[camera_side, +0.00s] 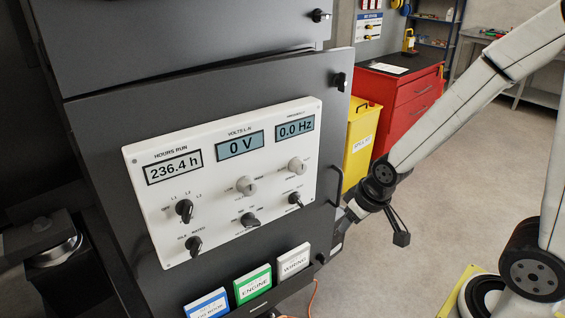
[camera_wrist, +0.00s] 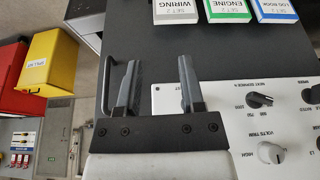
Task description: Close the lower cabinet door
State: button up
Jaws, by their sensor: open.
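The lower cabinet door (camera_side: 105,125) is a dark grey panel that carries a white instrument plate (camera_side: 225,175). Its right edge stands out past the upper panel, so it looks slightly ajar; how wide the gap is cannot be told. A black bar handle (camera_side: 338,188) is on its right edge, and shows left of my fingers in the wrist view (camera_wrist: 102,100). My gripper (camera_wrist: 158,62) is open and empty, its two fingers over the dark door face (camera_wrist: 160,30). In the side view it is beside the door's right edge, below the handle; its fingertips are partly hidden there.
Labelled binders, blue (camera_side: 207,304), green (camera_side: 252,284) and white (camera_side: 293,262), sit in a rack low on the door. A yellow bin (camera_side: 358,140) and red tool cabinet (camera_side: 405,95) stand behind. A dark upper panel (camera_side: 190,35) is above. Concrete floor to the right is mostly clear.

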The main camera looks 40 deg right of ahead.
jog(key=w+d+f+m+t+h, duration=0.2)
jog(key=w+d+f+t, duration=0.35)
jog(key=w, duration=0.25)
jog(key=m+t+h, duration=0.1)
jog(key=t+h, duration=0.3)
jog(key=t, duration=0.4)
send_near(341, 187)
jog(key=shift+g+x, duration=0.25)
jog(key=shift+x, duration=1.1)
jog(key=shift+w+r, duration=0.1)
jog(key=shift+w, duration=0.05)
jog(key=shift+x, duration=3.75)
grip_shut()
